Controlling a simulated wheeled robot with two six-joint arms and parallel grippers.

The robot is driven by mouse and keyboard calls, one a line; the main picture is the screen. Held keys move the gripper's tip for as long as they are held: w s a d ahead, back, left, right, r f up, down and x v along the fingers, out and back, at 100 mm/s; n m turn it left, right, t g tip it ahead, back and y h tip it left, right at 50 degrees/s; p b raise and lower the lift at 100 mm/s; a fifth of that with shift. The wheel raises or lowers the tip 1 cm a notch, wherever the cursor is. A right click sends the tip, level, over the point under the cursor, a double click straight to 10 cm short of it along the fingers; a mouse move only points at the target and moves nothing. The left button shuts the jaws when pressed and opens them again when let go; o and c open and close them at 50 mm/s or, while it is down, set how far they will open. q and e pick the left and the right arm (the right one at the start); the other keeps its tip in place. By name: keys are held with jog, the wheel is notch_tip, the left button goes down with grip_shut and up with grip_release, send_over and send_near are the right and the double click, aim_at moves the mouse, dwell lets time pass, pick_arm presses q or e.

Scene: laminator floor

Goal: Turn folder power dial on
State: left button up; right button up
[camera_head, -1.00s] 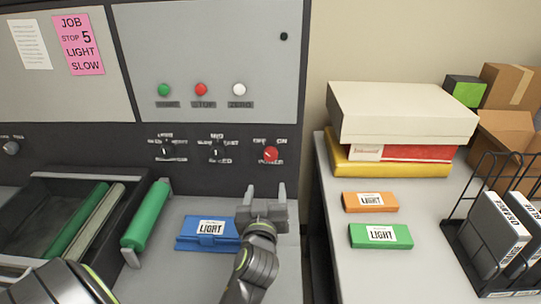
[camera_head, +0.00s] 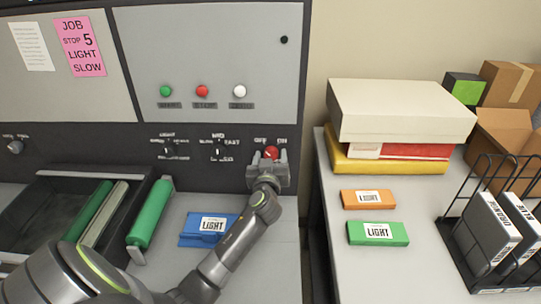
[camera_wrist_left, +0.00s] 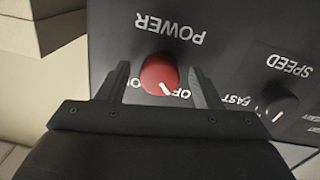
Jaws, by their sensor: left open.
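The red power dial (camera_head: 271,152) is on the dark front strip of the machine, at its right end, between the OFF and ON labels. In the left wrist view the red dial (camera_wrist_left: 159,75) shows a white pointer mark, and the view is upside down. The mark points toward the OFF/ON lettering, partly hidden by my gripper. My left gripper (camera_head: 267,160) is open at the dial, with one finger on each side. In the left wrist view the left gripper (camera_wrist_left: 160,80) has visible gaps beside the dial. My right gripper is not in view.
The black speed knob (camera_wrist_left: 279,102) is close beside the gripper. Green, red and white buttons (camera_head: 202,91) are above. A blue LIGHT packet (camera_head: 207,229) lies below, near my arm. A side table (camera_head: 385,270) at right holds boxes and packets.

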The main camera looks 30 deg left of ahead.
pick_arm(q)
jog(key=shift+w, duration=0.1)
jog(key=shift+c, duration=0.3)
jog(key=c, duration=0.9)
jog(key=shift+c, duration=0.2)
